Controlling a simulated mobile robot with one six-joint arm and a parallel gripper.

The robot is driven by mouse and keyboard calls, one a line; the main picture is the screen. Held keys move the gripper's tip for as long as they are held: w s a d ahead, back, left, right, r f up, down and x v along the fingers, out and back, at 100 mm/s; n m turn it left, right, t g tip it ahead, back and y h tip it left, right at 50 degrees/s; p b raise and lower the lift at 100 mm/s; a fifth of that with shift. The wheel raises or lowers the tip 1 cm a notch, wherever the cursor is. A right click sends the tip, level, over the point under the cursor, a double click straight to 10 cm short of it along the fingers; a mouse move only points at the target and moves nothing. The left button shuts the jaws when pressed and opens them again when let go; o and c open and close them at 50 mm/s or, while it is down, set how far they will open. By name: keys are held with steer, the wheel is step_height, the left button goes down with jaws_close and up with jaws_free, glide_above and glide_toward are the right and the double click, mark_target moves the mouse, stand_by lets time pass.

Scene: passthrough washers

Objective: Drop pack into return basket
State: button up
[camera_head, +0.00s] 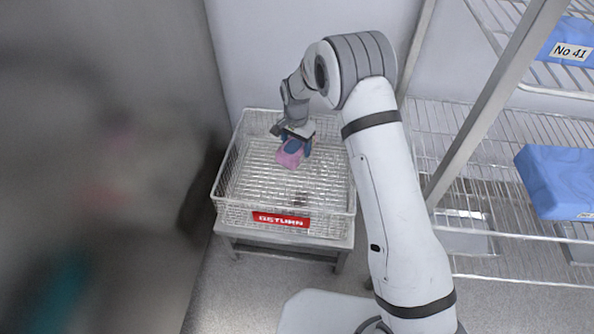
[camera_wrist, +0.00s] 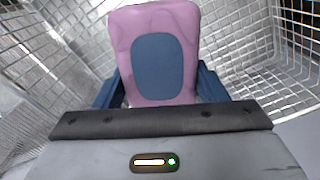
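The pack (camera_head: 289,156) is pink with a dark blue oval patch. In the wrist view the pack (camera_wrist: 178,22) sits between the blue fingers of my gripper (camera_wrist: 160,88), which appear to touch its sides. In the head view my gripper (camera_head: 299,146) reaches down into the return basket (camera_head: 228,165), a white wire basket with a red "RETURN" label. The pack hangs within the basket's outline. Its height above the basket floor is hard to tell. The wrist view shows wire walls (camera_wrist: 285,25) on both sides.
The basket stands on a low grey stand (camera_head: 283,243) near the wall. A wire shelf rack (camera_head: 480,115) stands at right, holding blue packages (camera_head: 560,180). A blurred dark surface fills the left side. Grey floor (camera_head: 235,300) shows in front of the stand.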

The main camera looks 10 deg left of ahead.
steer(key=o, duration=0.5)
steer(key=shift+o, duration=0.2)
steer(key=shift+r, duration=0.1)
step_height(320, 180, up, 8)
steer(key=shift+f+p, duration=0.1)
steer(key=shift+p, duration=1.1)
steer(key=shift+f, duration=0.1)
